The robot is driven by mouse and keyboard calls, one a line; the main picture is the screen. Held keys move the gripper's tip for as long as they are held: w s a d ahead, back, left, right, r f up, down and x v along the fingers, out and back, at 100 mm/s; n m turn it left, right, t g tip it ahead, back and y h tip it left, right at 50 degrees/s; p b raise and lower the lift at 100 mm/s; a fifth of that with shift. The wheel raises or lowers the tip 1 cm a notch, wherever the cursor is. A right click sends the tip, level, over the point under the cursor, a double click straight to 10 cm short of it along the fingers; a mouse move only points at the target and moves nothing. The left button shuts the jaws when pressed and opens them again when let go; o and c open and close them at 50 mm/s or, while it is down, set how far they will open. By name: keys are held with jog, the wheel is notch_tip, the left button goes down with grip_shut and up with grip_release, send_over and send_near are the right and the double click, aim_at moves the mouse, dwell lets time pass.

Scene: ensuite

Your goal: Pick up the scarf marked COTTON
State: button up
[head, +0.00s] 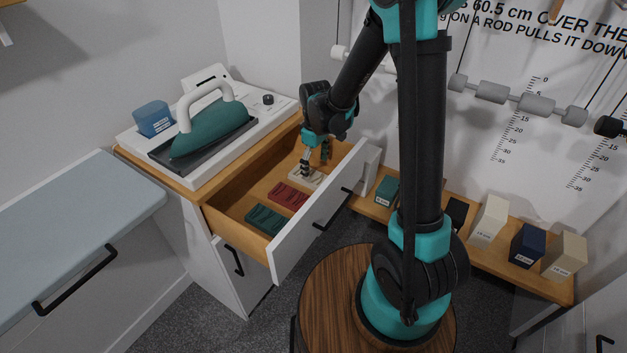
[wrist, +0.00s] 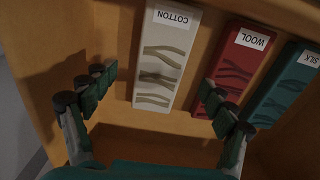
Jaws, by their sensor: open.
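The scarf marked COTTON is a cream folded block with wavy stripes; in the wrist view (wrist: 163,65) it lies flat in the open drawer, its label at the far end. In the head view the cream scarf (head: 303,178) shows partly behind my gripper (head: 316,163). My gripper is open and empty, pointing down into the drawer. In the wrist view its fingertips (wrist: 156,85) are spread to either side of the cream scarf's line. The right fingers overlap the edge of the red WOOL scarf (wrist: 237,70) in the picture. I cannot tell their height above it.
The teal SILK scarf (wrist: 282,90) lies beyond the red one. The drawer front (head: 310,222) stands pulled out, its walls close around the scarves. A green iron (head: 212,125) and a blue container (head: 153,118) stand on the cabinet top. Several small blocks line a low shelf (head: 460,245) at right.

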aim_at(313, 177)
jog(key=f, duration=0.3)
jog(key=shift+w+a+f, duration=0.1)
jog(key=shift+a+f, duration=0.1)
jog(key=shift+a, duration=0.1)
jog(key=shift+f, duration=0.65)
jog(key=c, duration=1.3)
jog(key=shift+o, duration=0.2)
